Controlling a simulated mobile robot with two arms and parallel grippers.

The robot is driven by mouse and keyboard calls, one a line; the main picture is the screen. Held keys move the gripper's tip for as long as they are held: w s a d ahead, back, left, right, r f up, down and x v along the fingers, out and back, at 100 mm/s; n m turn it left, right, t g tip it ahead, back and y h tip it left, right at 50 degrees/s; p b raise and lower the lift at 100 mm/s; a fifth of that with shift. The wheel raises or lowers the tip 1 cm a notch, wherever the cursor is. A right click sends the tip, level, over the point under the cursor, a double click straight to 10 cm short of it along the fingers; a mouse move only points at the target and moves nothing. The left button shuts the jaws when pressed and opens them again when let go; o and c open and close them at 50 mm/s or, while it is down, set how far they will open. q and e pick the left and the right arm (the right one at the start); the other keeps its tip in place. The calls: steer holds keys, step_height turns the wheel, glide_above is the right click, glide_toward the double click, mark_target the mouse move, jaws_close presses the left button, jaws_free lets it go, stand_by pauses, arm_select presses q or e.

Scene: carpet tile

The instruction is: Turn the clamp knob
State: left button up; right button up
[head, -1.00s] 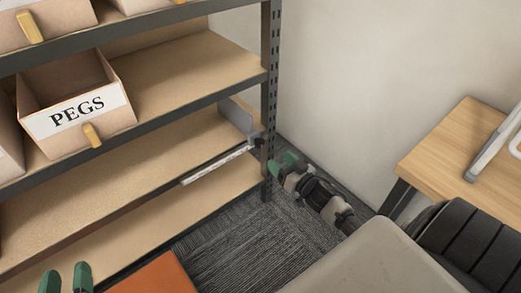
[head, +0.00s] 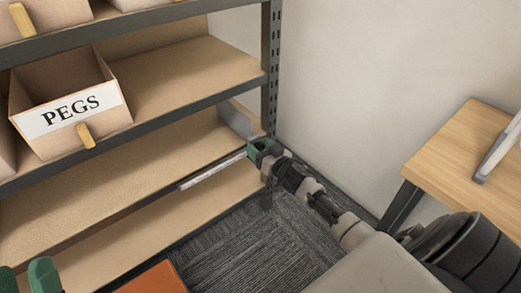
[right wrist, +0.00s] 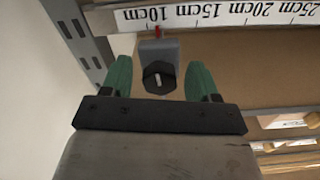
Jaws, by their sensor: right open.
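The black clamp knob (right wrist: 158,77), with a pale line on its face, sits in front of a grey clamp block (right wrist: 160,50) in the right wrist view. A red pointer (right wrist: 157,31) shows above the block against a white scale (right wrist: 215,14), near the 10 cm mark. My right gripper (right wrist: 158,74) is open, with one green finger on each side of the knob and visible gaps to both. In the head view, my right gripper (head: 262,149) is at the scale's right end (head: 212,170) and hides the knob. My left gripper (head: 27,274) is open and empty at the bottom left.
A shelf upright (head: 270,60) stands close to my right gripper. A grey upright plate (head: 236,119) stands on the shelf behind. A PEGS bin (head: 70,108) sits one shelf higher. A wooden table (head: 455,170) is at the right.

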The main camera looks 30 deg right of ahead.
steer(key=shift+w, duration=0.1)
steer(key=c, duration=0.9)
